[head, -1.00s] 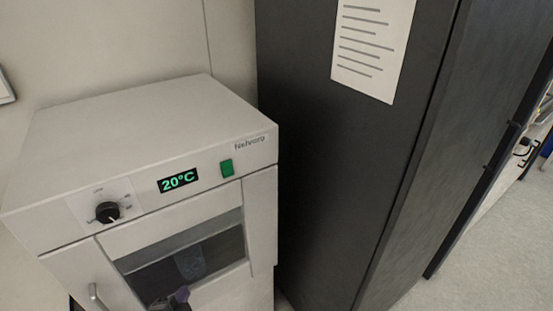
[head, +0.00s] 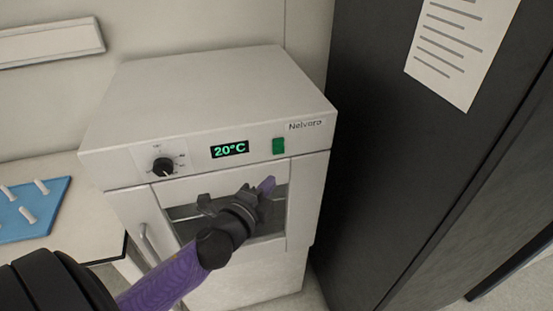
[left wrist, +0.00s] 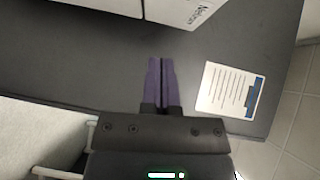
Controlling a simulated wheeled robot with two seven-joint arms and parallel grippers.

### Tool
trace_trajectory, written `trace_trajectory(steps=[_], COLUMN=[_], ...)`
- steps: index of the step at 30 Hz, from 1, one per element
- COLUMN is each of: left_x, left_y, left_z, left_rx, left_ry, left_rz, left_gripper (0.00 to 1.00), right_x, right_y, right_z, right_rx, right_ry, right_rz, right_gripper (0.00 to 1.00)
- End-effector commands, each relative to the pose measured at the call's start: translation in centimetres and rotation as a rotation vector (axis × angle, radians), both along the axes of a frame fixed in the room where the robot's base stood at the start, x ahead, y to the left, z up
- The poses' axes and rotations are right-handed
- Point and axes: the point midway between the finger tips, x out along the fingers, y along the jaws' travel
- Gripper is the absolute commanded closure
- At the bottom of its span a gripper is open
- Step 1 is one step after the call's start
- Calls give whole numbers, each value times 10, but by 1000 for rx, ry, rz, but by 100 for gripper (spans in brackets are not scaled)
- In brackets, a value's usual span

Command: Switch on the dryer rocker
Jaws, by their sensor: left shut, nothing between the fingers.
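The dryer is a white box-shaped oven (head: 210,90) with a dark window in its door, a black dial (head: 163,166) and a display (head: 230,149) reading 20°C in green. The green rocker (head: 278,146) is on its front panel, right of the display and under the brand name. My left gripper (head: 268,185) is in front of the door window, a little below the rocker and apart from it. Its purple fingers (left wrist: 161,82) are shut with nothing between them. In the left wrist view a corner of the dryer shows at the top; the rocker is out of that view. My right gripper is not in view.
A tall dark cabinet (head: 400,150) with a paper sheet (head: 462,45) stands close on the dryer's right. A white bench (head: 75,215) with a blue pegged mat (head: 35,215) is on the left. The door handle (head: 148,241) sticks out at the door's left.

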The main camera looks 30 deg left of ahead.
Motion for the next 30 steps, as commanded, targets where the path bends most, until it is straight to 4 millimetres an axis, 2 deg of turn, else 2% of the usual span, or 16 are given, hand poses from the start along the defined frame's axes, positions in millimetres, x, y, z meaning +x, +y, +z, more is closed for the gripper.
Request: trace_trajectory(steps=[6, 8, 12, 18, 27, 30], left_x=[48, 60, 73, 82, 82, 84], left_y=[4, 5, 24, 34, 35, 37], left_z=[-4, -5, -9, -10, -10, -17], left_rx=[1, 1, 1, 0, 0, 23], left_ry=[-2, -2, 0, 0, 0, -20], left_rz=[1, 2, 2, 1, 1, 1], left_gripper=[100, 100, 100, 100, 100, 100], right_x=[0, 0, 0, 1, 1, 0], right_y=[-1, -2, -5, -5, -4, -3], right_z=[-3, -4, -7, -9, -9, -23], right_rx=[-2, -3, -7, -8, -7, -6], right_ry=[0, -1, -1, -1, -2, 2], right_rz=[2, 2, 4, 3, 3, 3], right_gripper=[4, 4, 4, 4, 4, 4])
